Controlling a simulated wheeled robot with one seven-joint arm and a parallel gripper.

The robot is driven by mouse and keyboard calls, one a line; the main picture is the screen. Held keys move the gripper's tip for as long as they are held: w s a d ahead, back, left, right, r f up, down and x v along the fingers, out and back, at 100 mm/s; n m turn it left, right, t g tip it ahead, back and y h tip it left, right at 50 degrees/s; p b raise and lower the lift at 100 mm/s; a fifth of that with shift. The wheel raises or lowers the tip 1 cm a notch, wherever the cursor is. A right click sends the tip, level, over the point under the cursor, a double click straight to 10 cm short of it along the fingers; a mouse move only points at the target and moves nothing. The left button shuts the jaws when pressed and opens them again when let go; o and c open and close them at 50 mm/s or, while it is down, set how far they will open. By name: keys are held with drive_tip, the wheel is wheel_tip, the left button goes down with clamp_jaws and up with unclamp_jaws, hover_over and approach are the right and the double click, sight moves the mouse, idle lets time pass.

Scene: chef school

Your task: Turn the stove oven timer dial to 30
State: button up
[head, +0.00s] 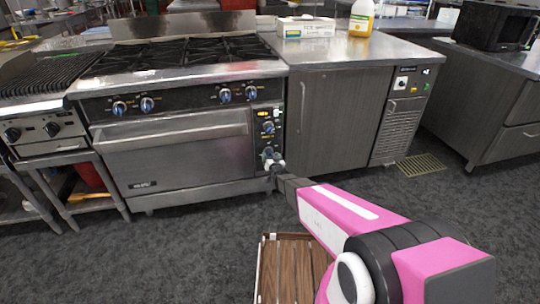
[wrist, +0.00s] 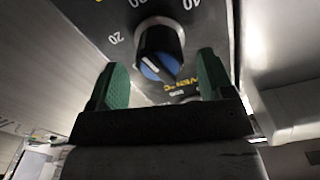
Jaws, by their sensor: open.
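The dial (wrist: 158,48) is a black knob with a blue face and a white pointer line in the wrist view. The marks 20 and 40 show on the dark panel around it, and the white line slants toward the lower left. My gripper (wrist: 160,62) is open, with one green finger on each side of the dial; I cannot tell whether either touches it. In the head view my gripper (head: 272,160) is at the lower part of the oven's narrow control panel (head: 265,117) and partly hides it.
The stove (head: 185,75) has several burner knobs on its front, above the shut oven door (head: 175,150). A grey cabinet (head: 335,120) stands right of the panel. A wooden slatted tray (head: 290,270) is low in front.

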sight(270, 153)
drive_tip(key=v, duration=0.7)
drive_tip(key=shift+s, duration=0.35)
drive_tip(key=shift+d, duration=0.1)
drive_tip(key=w+a, duration=0.1)
drive_tip(key=w, duration=0.2)
drive_tip(key=w+a+n, duration=0.1)
drive_tip(key=w, duration=0.3)
drive_tip(key=w+a+n, duration=0.1)
drive_tip(key=w, duration=0.2)
drive_tip(key=shift+w, duration=0.2)
drive_tip(key=c, duration=0.9)
